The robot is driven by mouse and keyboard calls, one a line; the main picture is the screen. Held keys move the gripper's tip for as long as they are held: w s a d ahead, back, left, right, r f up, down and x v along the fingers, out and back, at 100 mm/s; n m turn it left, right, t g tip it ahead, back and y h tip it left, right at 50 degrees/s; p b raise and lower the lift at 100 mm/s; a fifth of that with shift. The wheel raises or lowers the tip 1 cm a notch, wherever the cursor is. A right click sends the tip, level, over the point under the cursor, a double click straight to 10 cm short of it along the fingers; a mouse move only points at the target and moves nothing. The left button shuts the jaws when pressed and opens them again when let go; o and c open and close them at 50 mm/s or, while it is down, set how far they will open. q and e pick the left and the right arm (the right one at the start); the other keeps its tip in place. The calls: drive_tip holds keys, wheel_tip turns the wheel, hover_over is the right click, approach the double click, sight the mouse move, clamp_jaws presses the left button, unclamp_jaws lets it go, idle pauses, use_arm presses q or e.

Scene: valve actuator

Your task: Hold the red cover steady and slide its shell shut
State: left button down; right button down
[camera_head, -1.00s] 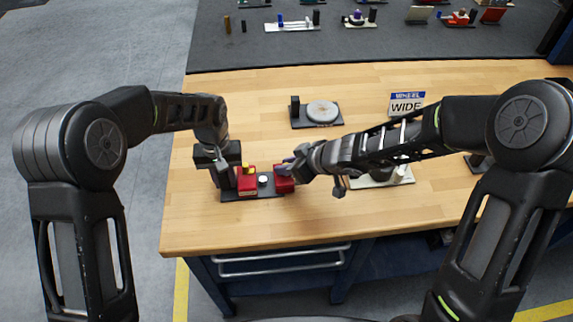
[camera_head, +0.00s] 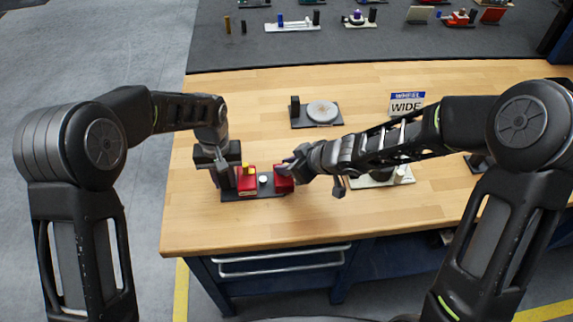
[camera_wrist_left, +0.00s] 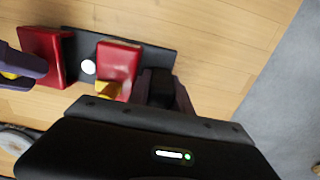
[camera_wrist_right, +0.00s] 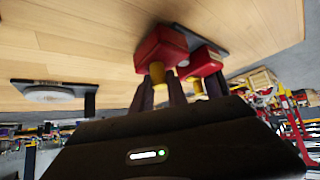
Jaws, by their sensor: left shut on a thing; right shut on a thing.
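The red cover stands in two halves on a dark base plate (camera_head: 240,196). The left half (camera_head: 247,184) carries a yellow knob (camera_head: 248,169). The right half (camera_head: 284,183) stands apart from it, with a white round piece (camera_head: 263,179) in the gap between. My left gripper (camera_head: 227,178) is beside the left half, shut on a dark part at the plate's left end; its fingers (camera_wrist_left: 163,92) mostly hide that part in the left wrist view. My right gripper (camera_wrist_right: 160,92) is shut on the right half's yellow knob (camera_wrist_right: 157,73).
A plate with a grey disc (camera_head: 322,111) and dark post lies behind. A sign reading WIDE (camera_head: 406,103) stands at the right, with a pale fixture (camera_head: 384,180) partly behind my right arm. The bench front edge is clear.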

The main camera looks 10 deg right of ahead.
use_arm(q)
drive_tip(key=shift+s+f, duration=0.25)
drive_tip(key=shift+f, duration=0.05)
use_arm(e)
drive_tip(key=shift+a, duration=0.1)
drive_tip(key=a, duration=0.4)
drive_tip(key=shift+a, duration=0.2)
use_arm(q)
drive_tip(key=shift+d, duration=0.1)
use_arm(e)
drive_tip(key=shift+a, duration=0.25)
drive_tip(key=c, duration=1.3)
unclamp_jaws()
drive_tip(key=shift+a, duration=0.1)
